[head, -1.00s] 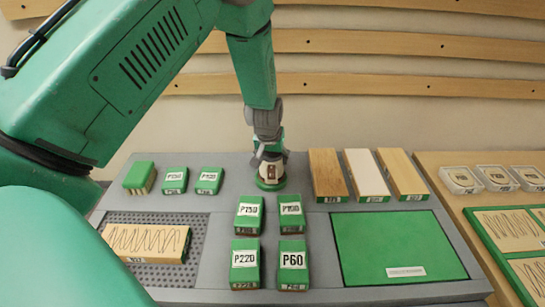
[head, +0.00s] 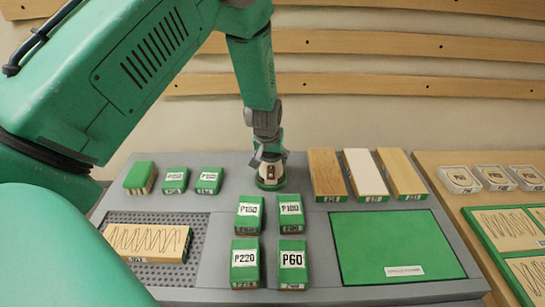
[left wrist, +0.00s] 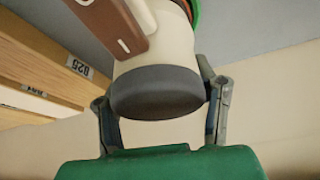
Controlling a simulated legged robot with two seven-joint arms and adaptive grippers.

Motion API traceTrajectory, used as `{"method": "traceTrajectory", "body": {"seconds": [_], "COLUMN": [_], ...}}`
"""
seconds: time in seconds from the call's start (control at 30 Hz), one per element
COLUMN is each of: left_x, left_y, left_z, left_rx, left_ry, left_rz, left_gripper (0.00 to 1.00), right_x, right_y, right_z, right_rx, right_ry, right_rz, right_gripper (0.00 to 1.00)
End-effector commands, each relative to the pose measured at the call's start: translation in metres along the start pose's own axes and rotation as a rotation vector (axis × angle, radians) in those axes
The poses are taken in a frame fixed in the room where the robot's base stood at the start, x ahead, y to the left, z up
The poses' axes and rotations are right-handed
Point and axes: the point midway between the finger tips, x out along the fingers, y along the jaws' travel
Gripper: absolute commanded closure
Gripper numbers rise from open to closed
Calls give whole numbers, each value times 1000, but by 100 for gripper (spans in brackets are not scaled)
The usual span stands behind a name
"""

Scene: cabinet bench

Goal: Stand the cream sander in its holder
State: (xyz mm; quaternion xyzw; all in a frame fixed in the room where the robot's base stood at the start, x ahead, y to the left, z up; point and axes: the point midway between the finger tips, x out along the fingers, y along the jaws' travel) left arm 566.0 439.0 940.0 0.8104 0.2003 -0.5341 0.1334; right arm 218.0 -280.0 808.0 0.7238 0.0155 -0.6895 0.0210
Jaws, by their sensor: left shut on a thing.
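The cream sander (head: 270,172) has a brown side part and a dark grey end cap. It stands about upright at the back middle of the bench, low over its green round holder (head: 270,185). My left gripper (head: 268,152) is above it and shut on its capped end. In the left wrist view the sander (left wrist: 165,50) sits between the two fingers (left wrist: 157,95), and a bit of green and orange shows at its far end. Whether the sander is fully seated in the holder is hidden. My right gripper is not in view.
Several green sandpaper blocks (head: 246,216) stand in front of the holder. Three wood boards (head: 326,175) lie to its right, above a green mat (head: 385,235). Small green blocks (head: 209,181) and a scribbled board (head: 150,242) are on the left. Grey bench surface surrounds the holder.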

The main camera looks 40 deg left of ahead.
Motion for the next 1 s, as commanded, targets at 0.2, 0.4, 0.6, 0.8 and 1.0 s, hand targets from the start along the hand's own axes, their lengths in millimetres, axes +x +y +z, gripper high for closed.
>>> {"method": "traceTrajectory", "body": {"seconds": [0.2,0.4,0.6,0.8,1.0], "left_x": [0,3,6,10,13], "left_y": [0,0,0,0,0], "left_z": [-1,0,1,3,4], "left_rx": [0,0,0,0,0], "left_ry": [3,3,3,3,3], "left_rz": [1,1,1,1,1], "left_gripper": [99,99,99,99,99], "right_x": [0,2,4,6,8], "right_y": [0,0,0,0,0], "right_z": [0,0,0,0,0], "right_rx": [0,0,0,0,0], "right_ry": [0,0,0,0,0], "right_rz": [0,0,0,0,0], "right_gripper": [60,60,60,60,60]}}
